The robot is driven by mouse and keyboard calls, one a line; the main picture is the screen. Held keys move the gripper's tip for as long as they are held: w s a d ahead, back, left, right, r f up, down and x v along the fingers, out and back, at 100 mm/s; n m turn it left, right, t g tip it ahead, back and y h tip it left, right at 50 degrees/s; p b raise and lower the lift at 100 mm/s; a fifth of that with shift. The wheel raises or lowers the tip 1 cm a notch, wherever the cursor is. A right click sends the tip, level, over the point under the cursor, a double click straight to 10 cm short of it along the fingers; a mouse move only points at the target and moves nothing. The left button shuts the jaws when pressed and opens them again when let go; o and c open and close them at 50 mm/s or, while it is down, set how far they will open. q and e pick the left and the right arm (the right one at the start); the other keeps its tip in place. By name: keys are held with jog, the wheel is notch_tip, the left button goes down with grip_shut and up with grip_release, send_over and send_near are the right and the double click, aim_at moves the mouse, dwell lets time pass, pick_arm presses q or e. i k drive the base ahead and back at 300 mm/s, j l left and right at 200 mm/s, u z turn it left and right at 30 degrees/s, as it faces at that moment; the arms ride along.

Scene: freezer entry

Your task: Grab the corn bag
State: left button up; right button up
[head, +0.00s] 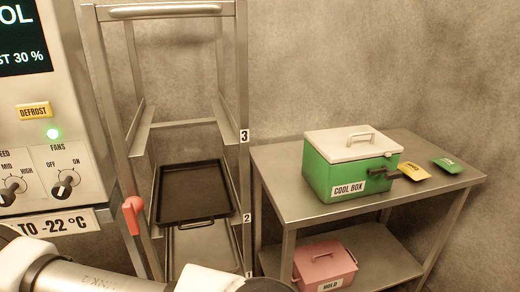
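A small yellow bag (413,171), which looks like the corn bag, lies flat on the steel table to the right of the green cool box (318,175). Its printing is too small to read. A green bag (448,165) lies farther right on the same table top. Neither of my grippers is in view; only links of my arm show along the bottom left.
The cool box has a closed white lid (350,145). A pink box (323,262) stands on the table's lower shelf. A steel rack (243,185) with a black tray (195,190) stands left of the table. A control panel (50,150) with a red handle (134,217) nearby is at far left.

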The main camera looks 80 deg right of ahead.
aim_at(413, 171)
jog(key=z, duration=3.85)
jog(key=i+l+z, duration=0.2)
jog(key=l, duration=0.15)
jog(key=i+l+z, duration=0.2)
jog(key=i+l, duration=0.05)
jog(key=l, duration=0.05)
